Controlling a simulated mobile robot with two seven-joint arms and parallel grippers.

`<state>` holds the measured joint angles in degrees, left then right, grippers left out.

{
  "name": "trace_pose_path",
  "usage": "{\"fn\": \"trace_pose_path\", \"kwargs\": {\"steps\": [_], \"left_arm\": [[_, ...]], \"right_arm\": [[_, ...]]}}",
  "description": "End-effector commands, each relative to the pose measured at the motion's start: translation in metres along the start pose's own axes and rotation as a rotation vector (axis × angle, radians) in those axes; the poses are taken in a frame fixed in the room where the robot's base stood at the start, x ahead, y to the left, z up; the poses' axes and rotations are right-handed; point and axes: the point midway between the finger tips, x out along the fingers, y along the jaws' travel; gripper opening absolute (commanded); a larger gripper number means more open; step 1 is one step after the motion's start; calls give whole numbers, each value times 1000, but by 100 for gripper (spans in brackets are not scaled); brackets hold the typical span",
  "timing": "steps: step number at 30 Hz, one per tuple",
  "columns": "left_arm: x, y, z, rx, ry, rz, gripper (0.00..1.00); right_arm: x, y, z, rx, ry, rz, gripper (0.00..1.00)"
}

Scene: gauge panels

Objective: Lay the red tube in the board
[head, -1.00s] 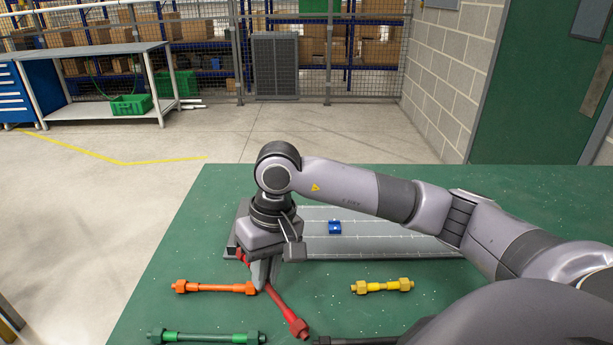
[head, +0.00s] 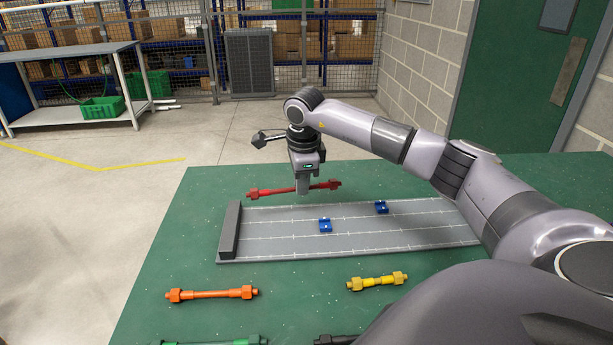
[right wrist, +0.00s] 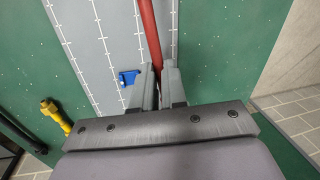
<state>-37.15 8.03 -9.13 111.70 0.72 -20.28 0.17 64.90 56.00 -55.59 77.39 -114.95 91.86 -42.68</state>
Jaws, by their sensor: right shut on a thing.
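The red tube (head: 285,189) has a nut at each end and is held roughly level above the far edge of the board, running left to right. My right gripper (head: 303,190) is shut on it near its middle; in the right wrist view the red tube (right wrist: 150,35) runs up from between the fingers (right wrist: 158,85). The grey board (head: 275,239) has lengthwise lines, a dark raised block (head: 230,231) at its left end and two blue clips, one near the middle (head: 325,225) and one farther right (head: 381,207). My left gripper is not in view.
An orange tube (head: 212,294), a yellow tube (head: 377,282) and a green tube (head: 225,342) lie on the green table (head: 180,250) in front of the board. A dark tube (head: 337,340) lies partly cut off at the bottom.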

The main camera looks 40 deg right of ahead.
Motion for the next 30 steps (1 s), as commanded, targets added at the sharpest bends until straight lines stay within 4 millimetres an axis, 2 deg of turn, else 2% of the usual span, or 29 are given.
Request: {"fn": "trace_pose_path", "kwargs": {"steps": [6, 22, 30], "left_arm": [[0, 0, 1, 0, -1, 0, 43], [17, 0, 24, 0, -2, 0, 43], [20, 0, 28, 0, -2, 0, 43]], "right_arm": [[-1, -10, -14, 134, 26, 0, 0], [29, -4, -14, 134, 26, 1, 0], [33, -3, -14, 134, 25, 1, 0]]}}
